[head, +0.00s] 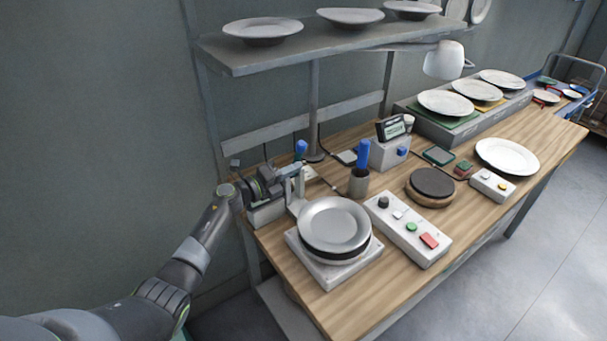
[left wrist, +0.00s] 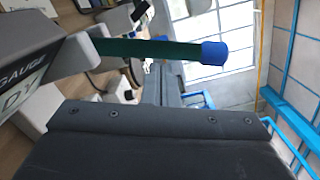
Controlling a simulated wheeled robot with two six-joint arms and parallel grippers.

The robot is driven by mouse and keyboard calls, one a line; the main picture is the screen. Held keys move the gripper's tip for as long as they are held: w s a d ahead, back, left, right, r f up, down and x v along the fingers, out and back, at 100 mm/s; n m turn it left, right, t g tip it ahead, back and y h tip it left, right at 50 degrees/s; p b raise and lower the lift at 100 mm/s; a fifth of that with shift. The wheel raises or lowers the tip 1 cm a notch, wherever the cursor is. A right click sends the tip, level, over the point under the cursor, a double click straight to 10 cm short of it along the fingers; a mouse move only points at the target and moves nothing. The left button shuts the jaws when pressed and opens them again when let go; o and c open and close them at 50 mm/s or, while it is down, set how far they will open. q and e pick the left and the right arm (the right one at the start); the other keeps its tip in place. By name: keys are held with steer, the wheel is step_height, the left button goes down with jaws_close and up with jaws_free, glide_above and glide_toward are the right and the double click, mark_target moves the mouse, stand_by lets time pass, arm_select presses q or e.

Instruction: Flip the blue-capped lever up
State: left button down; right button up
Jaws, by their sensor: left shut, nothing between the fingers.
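The blue-capped lever (head: 300,147) is at the back left of the bench, with its cap just beyond my left gripper (head: 291,170). In the left wrist view the lever's blue cap (left wrist: 214,53) ends a dark green bar that runs out from a pale housing. A grey box marked GAUGE (left wrist: 25,75) is at the left edge there. My left gripper is shut and empty, close to the lever; I cannot tell whether it touches. Its dark body fills the bottom of the wrist view. My arm partly hides the lever's base in the head view. My right gripper is out of view.
A plate (head: 334,222) lies on the white dryer base in front of the gripper. A blue-handled tool (head: 363,155) stands in a grey cup to the right. A button panel (head: 408,228) lies at the front. A plate shelf (head: 310,50) hangs above.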

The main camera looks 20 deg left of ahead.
arm_select(q)
steer(key=w+a+r+n, duration=0.2)
steer(key=shift+w+a+p, duration=0.1)
steer(key=shift+a+p, duration=0.25)
steer(key=shift+w+a+n, duration=0.1)
steer(key=shift+w+n, duration=0.1)
steer(key=shift+n, duration=0.3)
steer(key=shift+w+a+b, duration=0.15)
steer(key=shift+a+b, duration=0.2)
steer(key=shift+b, duration=0.05)
steer(key=shift+a, duration=0.1)
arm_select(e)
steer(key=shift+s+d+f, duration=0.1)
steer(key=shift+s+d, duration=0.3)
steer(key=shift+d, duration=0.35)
arm_select(q)
steer(key=shift+w+r, duration=0.1)
steer(key=shift+r, duration=0.05)
